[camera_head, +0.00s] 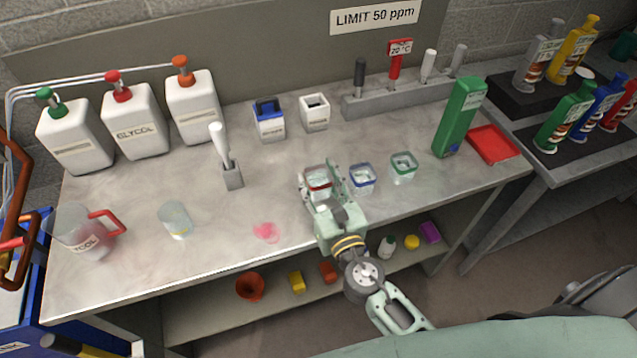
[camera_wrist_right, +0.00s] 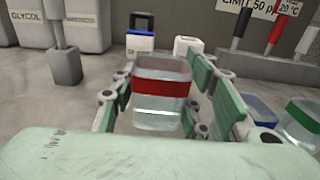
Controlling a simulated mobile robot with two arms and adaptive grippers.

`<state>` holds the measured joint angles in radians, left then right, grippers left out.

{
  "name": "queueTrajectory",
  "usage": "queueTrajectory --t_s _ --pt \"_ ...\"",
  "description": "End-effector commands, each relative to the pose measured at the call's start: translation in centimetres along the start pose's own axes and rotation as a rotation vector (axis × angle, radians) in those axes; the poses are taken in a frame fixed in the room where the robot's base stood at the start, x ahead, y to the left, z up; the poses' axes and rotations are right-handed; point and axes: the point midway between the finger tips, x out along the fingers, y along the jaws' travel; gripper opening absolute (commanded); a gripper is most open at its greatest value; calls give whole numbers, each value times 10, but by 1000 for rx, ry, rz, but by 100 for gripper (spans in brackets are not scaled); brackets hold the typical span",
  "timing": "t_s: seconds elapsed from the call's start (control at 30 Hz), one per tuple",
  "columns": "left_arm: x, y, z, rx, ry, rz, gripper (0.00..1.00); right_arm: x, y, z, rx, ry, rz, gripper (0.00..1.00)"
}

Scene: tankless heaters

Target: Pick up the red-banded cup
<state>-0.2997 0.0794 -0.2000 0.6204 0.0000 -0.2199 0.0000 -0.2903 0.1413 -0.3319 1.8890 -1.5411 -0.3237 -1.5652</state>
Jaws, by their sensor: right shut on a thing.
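The red-banded cup (camera_head: 318,183) is a clear cup with a red band around it, on the workbench's front half in the head view. It also shows between the fingers in the right wrist view (camera_wrist_right: 162,90), upright, with clear liquid or glass below the band. My right gripper (camera_head: 322,182) is shut on the cup, with a finger on each side. In the head view the gripper hides part of the cup, and I cannot tell whether its base touches the bench. My left gripper is not in view.
A blue-rimmed cup (camera_head: 362,179) stands close to the right of my gripper, with a green-rimmed cup (camera_head: 403,167) beyond it. A green bottle (camera_head: 460,117) stands at right.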

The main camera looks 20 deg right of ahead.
Motion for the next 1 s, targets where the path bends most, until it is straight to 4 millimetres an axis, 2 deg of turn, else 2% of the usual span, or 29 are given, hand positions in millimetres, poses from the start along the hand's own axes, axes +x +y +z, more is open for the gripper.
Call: queueTrajectory --t_s 0.03,0.2,0.4,0.63,0.77,1.0 --pt "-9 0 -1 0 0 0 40 -3 -5 13 -1 0 -2 13" --pt "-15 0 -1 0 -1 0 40 -24 -35 32 -6 0 1 13" --pt "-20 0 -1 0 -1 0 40 -45 -65 52 -4 0 1 13" --pt "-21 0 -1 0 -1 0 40 -62 -89 68 -2 0 1 13" --pt "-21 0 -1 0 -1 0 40 -79 -81 76 -2 4 2 13" --pt "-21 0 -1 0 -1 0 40 -131 -43 101 -2 4 -19 13"
